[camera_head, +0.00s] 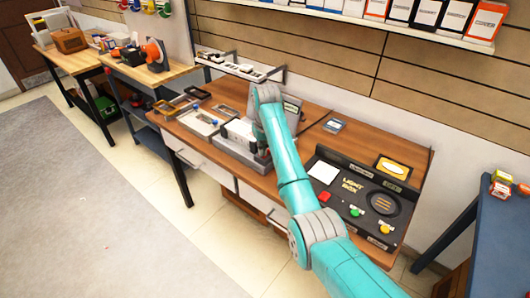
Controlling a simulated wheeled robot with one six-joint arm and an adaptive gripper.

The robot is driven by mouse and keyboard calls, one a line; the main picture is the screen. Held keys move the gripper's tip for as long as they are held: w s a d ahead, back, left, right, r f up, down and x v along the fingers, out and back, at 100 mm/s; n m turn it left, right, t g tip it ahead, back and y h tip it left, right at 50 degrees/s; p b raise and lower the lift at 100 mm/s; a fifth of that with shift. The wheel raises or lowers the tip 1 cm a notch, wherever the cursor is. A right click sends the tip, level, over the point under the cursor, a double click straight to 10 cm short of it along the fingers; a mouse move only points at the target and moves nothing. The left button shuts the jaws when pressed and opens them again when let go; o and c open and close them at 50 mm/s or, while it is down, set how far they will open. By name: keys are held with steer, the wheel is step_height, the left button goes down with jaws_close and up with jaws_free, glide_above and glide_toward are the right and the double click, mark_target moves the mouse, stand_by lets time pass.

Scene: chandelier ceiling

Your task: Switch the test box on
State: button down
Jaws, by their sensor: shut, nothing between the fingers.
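The arm reaches from the lower right across the wooden workbench (318,137). My gripper (262,157) points down at its far end, small, dark and partly covered by my arm. It is shut and empty, close above or against a grey-and-white device (236,148) mid-bench; I cannot tell if they touch.
A black panel marked "LIGHT BOX" (352,187), with red, green and yellow buttons, lies at the bench's right. A tray-like grey unit (201,121) is left of the device. A blue table (493,235) stands right; open floor lies left.

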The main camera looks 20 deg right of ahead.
steer(key=shift+r, duration=3.55)
